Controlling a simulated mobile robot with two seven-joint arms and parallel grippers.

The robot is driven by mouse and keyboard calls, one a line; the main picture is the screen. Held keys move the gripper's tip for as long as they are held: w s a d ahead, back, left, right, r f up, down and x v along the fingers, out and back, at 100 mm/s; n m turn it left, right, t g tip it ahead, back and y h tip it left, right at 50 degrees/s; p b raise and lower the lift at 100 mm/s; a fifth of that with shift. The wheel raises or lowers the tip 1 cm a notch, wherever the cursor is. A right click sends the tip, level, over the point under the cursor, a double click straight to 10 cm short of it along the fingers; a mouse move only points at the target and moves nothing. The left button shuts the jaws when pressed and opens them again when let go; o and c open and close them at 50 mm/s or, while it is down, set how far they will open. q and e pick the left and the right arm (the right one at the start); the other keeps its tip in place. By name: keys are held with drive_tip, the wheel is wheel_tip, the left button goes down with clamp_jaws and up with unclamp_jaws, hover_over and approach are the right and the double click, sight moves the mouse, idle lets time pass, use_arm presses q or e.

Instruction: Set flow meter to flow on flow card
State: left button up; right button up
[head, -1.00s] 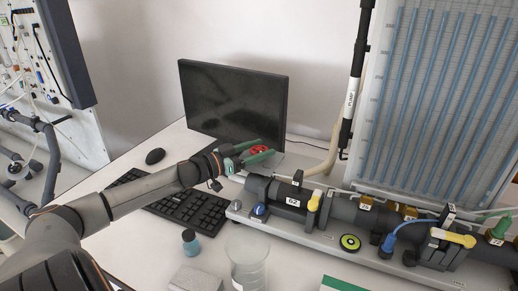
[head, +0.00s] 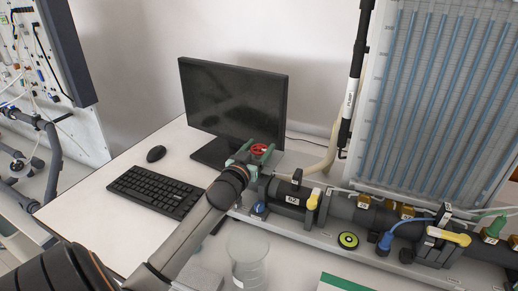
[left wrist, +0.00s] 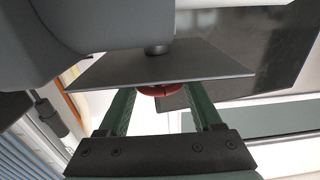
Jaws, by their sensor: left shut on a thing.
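A red handwheel (head: 259,149) sits at the left end of the dark pipe rig, in front of the monitor's foot. My left gripper (head: 256,153) is at this wheel, its green fingers on either side and shut on it. In the left wrist view, part of the red wheel (left wrist: 155,91) shows between the green fingers; the rest is hidden. A green-edged white card (head: 345,284) lies at the bottom edge, cut off; its text is not readable. I cannot tell which part of the rig is the flow meter. My right gripper is not in view.
A monitor (head: 233,103) stands behind the wheel, with a keyboard (head: 156,191) and mouse (head: 156,154) to its left. A clear beaker (head: 247,262) stands in front of the rig. The tube board (head: 440,100) rises at the right.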

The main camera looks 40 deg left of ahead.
use_arm(q)
drive_tip(key=shift+n+g+y, duration=0.3)
drive_tip(key=shift+n+y, duration=0.2)
drive_tip(key=shift+y, duration=0.3)
drive_tip(key=o, duration=1.4)
drive_tip(key=shift+c, duration=0.2)
drive_tip(key=b+v, duration=0.2)
drive_tip(key=v, duration=1)
drive_tip(key=shift+s, duration=0.3)
drive_tip(key=shift+d, duration=0.1)
